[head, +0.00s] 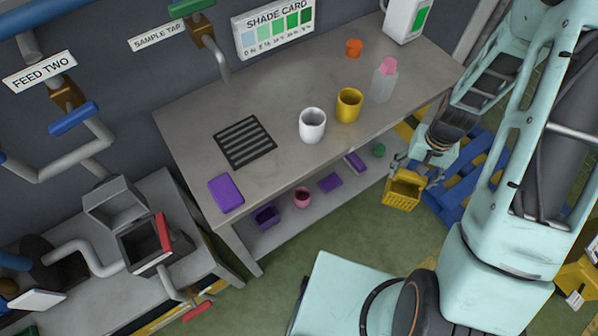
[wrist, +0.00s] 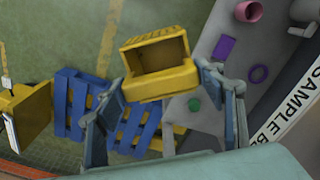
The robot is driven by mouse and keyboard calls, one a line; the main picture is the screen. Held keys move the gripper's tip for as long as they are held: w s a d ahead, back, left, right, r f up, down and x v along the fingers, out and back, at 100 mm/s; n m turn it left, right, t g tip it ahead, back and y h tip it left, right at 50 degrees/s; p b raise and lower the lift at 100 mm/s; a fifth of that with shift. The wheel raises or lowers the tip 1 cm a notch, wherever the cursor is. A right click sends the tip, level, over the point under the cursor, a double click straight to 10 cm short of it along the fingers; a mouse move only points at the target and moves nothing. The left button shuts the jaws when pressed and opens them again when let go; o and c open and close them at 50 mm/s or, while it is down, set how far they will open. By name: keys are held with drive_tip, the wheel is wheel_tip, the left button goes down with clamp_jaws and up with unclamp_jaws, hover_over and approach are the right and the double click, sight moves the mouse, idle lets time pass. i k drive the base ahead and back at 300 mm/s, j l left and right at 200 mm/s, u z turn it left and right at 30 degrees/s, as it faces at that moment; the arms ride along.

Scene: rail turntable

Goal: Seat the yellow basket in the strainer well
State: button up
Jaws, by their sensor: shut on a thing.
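The yellow basket (head: 402,193) hangs from my gripper (head: 411,172) in the head view, off the right end of the bench and above the floor. In the wrist view the basket (wrist: 160,84) sits between the two fingers of my gripper (wrist: 160,80), its open top showing an empty inside. The fingers are shut on it. A grey open-topped box with a raised lid (head: 112,202), which looks like the strainer well (head: 152,262), stands on the low bench at the far left, well apart from the basket. Its inside is dark, and a red bar lies along its right side.
The grey workbench (head: 290,165) lies between, with a white mug (head: 312,124), yellow mug (head: 349,105), clear bottle (head: 383,82) and purple block (head: 225,193) on top. Pipes flank the box. A blue pallet (head: 455,190) is on the floor behind the basket.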

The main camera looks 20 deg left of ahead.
sight(140, 245)
drive_tip(key=k+j+u, duration=0.15)
drive_tip(key=k+j, duration=0.2)
drive_tip(key=k+j+u, duration=0.1)
drive_tip(key=k+j, duration=0.2)
drive_tip(key=k+j+u, duration=0.15)
drive_tip(key=j, duration=0.3)
drive_tip(key=k+j+u, duration=0.15)
drive_tip(key=k+j, duration=0.25)
